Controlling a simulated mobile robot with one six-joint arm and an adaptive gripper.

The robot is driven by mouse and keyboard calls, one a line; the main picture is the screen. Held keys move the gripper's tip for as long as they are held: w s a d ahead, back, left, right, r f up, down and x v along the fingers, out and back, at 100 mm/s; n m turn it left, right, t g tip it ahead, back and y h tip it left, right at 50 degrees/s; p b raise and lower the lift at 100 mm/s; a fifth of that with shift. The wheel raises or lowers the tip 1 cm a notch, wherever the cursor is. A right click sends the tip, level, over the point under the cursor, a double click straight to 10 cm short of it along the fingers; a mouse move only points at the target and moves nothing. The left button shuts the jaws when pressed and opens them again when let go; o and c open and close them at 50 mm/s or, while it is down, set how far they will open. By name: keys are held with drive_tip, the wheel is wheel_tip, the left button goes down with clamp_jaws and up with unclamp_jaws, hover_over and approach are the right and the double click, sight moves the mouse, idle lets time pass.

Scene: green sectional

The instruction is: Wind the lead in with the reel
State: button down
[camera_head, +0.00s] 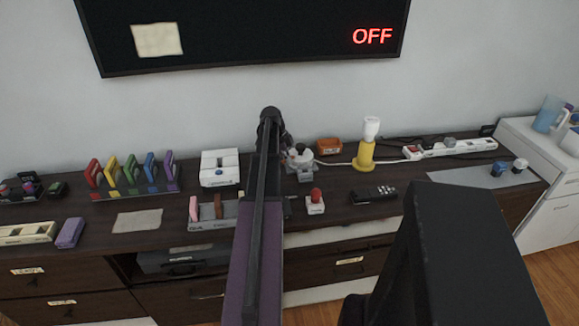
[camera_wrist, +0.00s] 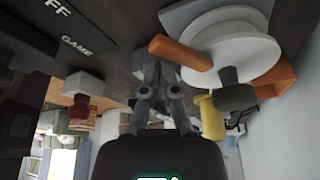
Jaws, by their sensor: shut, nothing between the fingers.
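The reel (camera_wrist: 245,50) has a white round drum, an orange handle (camera_wrist: 180,52) and a dark grey knob (camera_wrist: 236,97); it fills the upper right of the wrist view. In the head view the reel (camera_head: 302,163) is a small pale shape on the dresser, partly behind my arm. My gripper (camera_wrist: 160,75) is shut and empty, its tips just left of and below the orange handle. I cannot tell whether they touch it. A pale lead (camera_head: 345,162) runs along the dresser right of the reel towards a white power strip (camera_head: 455,148).
A yellow stand with a white top (camera_head: 366,150), an orange box (camera_head: 328,146) and a red button on a white base (camera_head: 315,202) stand near the reel. A black remote (camera_head: 373,194) lies to the front right. Colored blocks in a rack (camera_head: 135,190) stand left.

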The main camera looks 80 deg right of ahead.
idle(0.4)
drive_tip(key=shift+s+a, duration=0.3)
drive_tip(key=shift+a, duration=0.15)
drive_tip(key=shift+s+a, duration=1)
drive_tip(key=shift+s, duration=0.2)
drive_tip(key=shift+s+d+r+p, duration=0.15)
drive_tip(key=shift+d+r+p, duration=0.2)
drive_tip(key=shift+r+p, duration=0.3)
drive_tip(key=d+p+v, duration=0.1)
drive_tip(key=p+v, duration=0.7)
drive_tip(key=shift+d+r, duration=0.3)
drive_tip(key=shift+d, duration=0.05)
